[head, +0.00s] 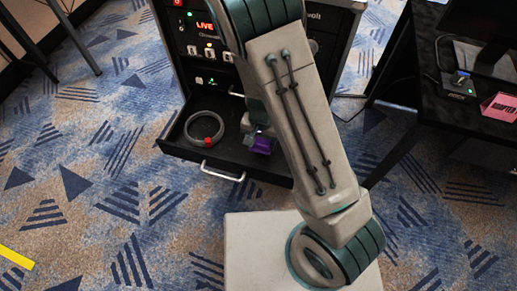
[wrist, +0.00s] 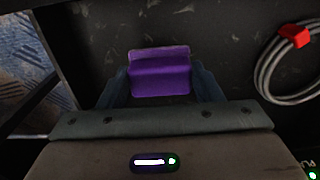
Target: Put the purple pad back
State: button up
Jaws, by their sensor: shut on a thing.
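The purple pad (wrist: 160,74) is between the two fingers of my gripper (wrist: 160,88) in the wrist view. The fingers touch it on both sides, so the gripper is shut on it. In the head view the purple pad (head: 262,144) shows over the open black drawer (head: 222,176), just left of my arm. My arm hides most of my gripper there. Whether the pad touches the drawer floor I cannot tell.
A coiled grey cable (head: 204,127) with a red tie lies in the drawer's left part, also in the wrist view (wrist: 289,70). The rack panel (head: 205,45) with lit buttons stands above the drawer. A black desk (head: 440,125) with a pink card (head: 500,107) is at right.

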jog(key=shift+s+a+f, duration=0.25)
jog(key=shift+a+f, duration=0.15)
notch_tip(320, 180, down, 4)
jog(key=shift+r+b, duration=0.1)
jog(key=shift+b, duration=0.7)
jog(key=o, duration=1)
jog(key=shift+o, duration=0.2)
jog(key=shift+r, duration=0.1)
notch_tip(320, 180, up, 13)
jog(key=p, duration=0.4)
jog(key=shift+f, duration=0.2)
notch_tip(320, 180, up, 6)
jog(key=n+y, duration=0.1)
send_over(258, 148)
jog(key=d, duration=0.2)
jog(key=s+d+r+n+t, duration=0.1)
jog(key=s+d+r, duration=0.4)
jog(key=r, duration=0.3)
jog(key=s+d+r+n+t, duration=0.1)
jog(key=s+d+r+n, duration=0.1)
jog(key=s+d+r, duration=0.3)
notch_tip(258, 148, up, 3)
jog(key=shift+s+f+h, duration=0.15)
jog(key=shift+s+h, duration=0.25)
jog(key=shift+s, duration=0.15)
